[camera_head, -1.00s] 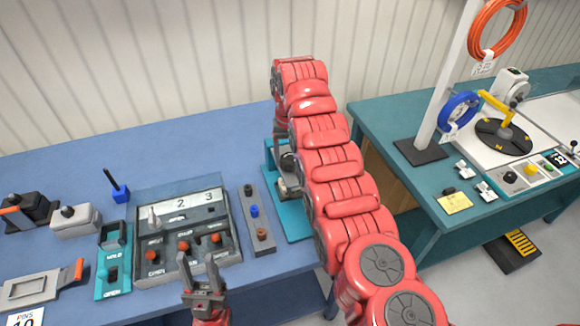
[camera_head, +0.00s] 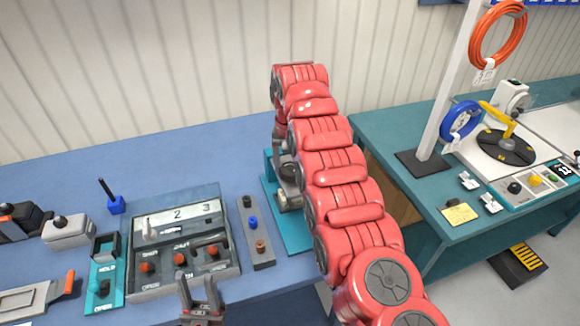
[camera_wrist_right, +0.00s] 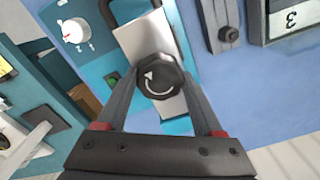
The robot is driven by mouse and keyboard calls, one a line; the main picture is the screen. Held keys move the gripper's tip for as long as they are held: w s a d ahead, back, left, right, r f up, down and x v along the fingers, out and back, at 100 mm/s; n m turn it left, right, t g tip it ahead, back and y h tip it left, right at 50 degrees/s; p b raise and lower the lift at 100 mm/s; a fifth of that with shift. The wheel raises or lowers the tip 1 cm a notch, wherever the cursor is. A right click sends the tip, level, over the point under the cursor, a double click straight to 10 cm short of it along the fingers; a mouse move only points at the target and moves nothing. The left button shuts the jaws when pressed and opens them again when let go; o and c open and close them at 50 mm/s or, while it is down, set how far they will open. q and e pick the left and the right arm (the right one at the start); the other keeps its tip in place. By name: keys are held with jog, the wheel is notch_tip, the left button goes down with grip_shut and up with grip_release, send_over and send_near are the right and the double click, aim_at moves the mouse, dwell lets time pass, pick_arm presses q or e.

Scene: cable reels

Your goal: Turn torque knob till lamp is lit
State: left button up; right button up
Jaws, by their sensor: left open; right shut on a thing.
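The torque knob (camera_wrist_right: 157,84), black with a white curved arrow on its face, sits on a silver block of a teal device in the right wrist view. My right gripper (camera_wrist_right: 160,80) is shut on it, one finger on each side. A small green lamp (camera_wrist_right: 113,82) beside the block looks dark. A white dial (camera_wrist_right: 75,31) with a red mark is on the same device. In the head view my right arm hides most of the teal device (camera_head: 295,238). My left gripper (camera_head: 196,280) is open and empty at the bottom, near the switch panel.
The switch panel (camera_head: 140,274), a grey strip with several buttons (camera_head: 262,258) and a teal hold/open slide (camera_head: 98,304) lie on the blue table. A second teal bench (camera_head: 405,190) with cable reels stands at the right, across a gap. The blue table's back is clear.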

jog(key=o, duration=1.4)
notch_tip(320, 180, up, 3)
jog(key=shift+d+r+p, duration=0.1)
jog(key=shift+d+p, duration=0.05)
jog(key=shift+p, duration=0.45)
notch_tip(320, 180, up, 14)
jog(key=p, duration=1.4)
jog(key=shift+r, duration=0.1)
